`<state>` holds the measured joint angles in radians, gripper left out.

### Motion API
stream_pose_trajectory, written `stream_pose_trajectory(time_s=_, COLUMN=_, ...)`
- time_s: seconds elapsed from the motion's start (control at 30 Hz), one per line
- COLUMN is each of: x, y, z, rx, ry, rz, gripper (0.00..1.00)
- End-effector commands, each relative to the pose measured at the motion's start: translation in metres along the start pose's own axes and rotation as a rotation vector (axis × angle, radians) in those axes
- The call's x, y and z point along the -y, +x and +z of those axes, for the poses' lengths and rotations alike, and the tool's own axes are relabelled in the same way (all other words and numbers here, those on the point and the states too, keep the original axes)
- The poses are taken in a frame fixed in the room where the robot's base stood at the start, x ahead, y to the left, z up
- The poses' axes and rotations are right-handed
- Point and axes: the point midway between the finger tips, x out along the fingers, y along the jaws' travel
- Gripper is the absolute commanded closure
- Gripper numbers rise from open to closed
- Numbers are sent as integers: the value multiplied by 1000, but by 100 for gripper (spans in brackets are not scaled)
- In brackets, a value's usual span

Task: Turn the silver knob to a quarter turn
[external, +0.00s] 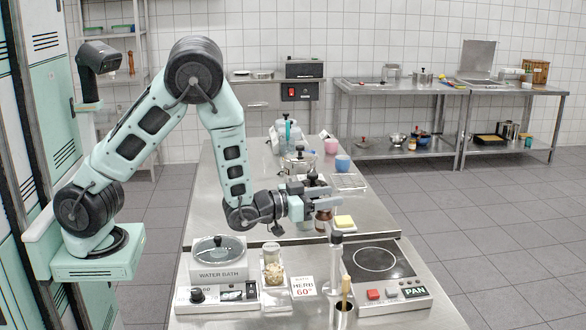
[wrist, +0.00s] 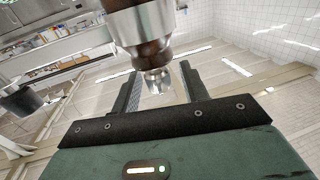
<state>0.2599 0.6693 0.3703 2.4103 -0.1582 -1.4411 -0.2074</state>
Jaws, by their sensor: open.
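My gripper (wrist: 160,84) is open in the wrist view. A brown and silver turned piece (wrist: 150,50) comes in from the top of that view. Its narrow end, a shiny silver knob (wrist: 157,82), appears between my two fingers, with visible gaps on both sides; I see no clear contact. In the external view my gripper (external: 325,199) is level over the steel worktop. A brown, silver-banded piece (external: 322,219) shows just below it, partly hidden by the gripper. The knob itself is not clear there.
The water bath (external: 218,272) with a black dial, a jar (external: 273,267), a sign (external: 303,286) and a hot plate (external: 380,277) stand at the front. A yellow block (external: 344,222), pink cup (external: 331,146) and blue cup (external: 342,163) lie farther back.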

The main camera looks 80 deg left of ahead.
Motion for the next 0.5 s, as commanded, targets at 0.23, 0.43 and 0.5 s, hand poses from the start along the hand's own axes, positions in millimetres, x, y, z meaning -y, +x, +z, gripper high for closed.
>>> stream_pose_trajectory(time_s=0.23, x=0, y=17, z=-1, rx=0, ry=0, rz=0, gripper=56)
stream_pose_trajectory(time_s=0.43, x=0, y=18, z=0, rx=0, ry=0, rz=0, gripper=56)
stream_pose_trajectory(time_s=0.5, x=0, y=18, z=0, rx=0, ry=0, rz=0, gripper=59)
